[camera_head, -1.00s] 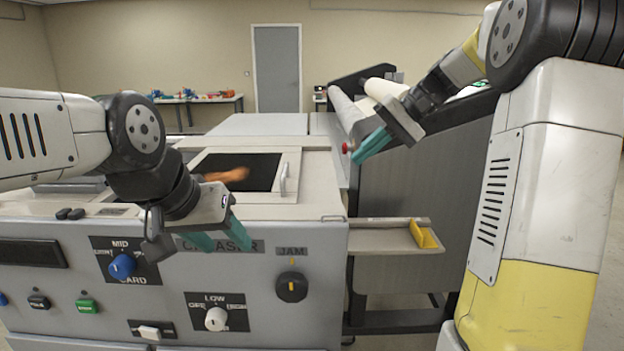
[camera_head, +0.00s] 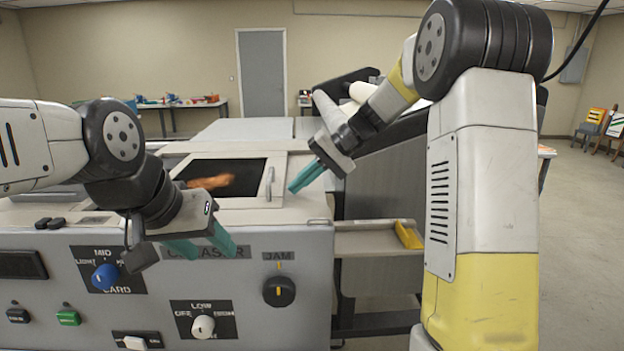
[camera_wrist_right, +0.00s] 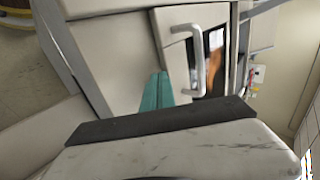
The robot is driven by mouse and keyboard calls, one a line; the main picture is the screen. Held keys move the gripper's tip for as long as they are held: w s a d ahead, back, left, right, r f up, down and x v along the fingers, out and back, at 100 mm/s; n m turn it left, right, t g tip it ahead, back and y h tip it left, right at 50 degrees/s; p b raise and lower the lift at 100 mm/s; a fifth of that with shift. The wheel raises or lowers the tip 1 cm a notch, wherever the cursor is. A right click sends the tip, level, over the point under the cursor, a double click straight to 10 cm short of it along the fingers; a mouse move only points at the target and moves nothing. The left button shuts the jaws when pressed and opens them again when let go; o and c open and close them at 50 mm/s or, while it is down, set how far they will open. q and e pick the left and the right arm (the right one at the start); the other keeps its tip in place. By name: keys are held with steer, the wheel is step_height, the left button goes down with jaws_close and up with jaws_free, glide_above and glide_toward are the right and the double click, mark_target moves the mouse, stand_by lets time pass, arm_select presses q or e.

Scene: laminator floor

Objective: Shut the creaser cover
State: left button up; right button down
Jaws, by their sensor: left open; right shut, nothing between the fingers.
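The creaser cover (camera_head: 276,166) is a pale frame with a dark window on the machine top, with an orange-brown shape showing in the window. Its handle (camera_head: 270,184) is on its right side. I cannot tell how far the cover is raised. My right gripper (camera_head: 293,189) is shut and empty, its teal fingers just right of the handle. In the right wrist view, the handle (camera_wrist_right: 200,62) is beside the right gripper's fingers (camera_wrist_right: 158,75), with no clear contact. My left gripper (camera_head: 209,252) is open and empty before the front panel, partly hiding the creaser label (camera_head: 236,252).
The front panel has a blue knob (camera_head: 105,277), a white knob (camera_head: 203,326) and a black jam knob (camera_head: 279,291). A shelf with a yellow block (camera_head: 408,235) juts out at the right. Pale rollers (camera_head: 329,110) stand behind my right gripper. Open floor lies far right.

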mark_target(242, 191)
steer(key=shift+a, duration=0.3)
steer(key=a, duration=1.1)
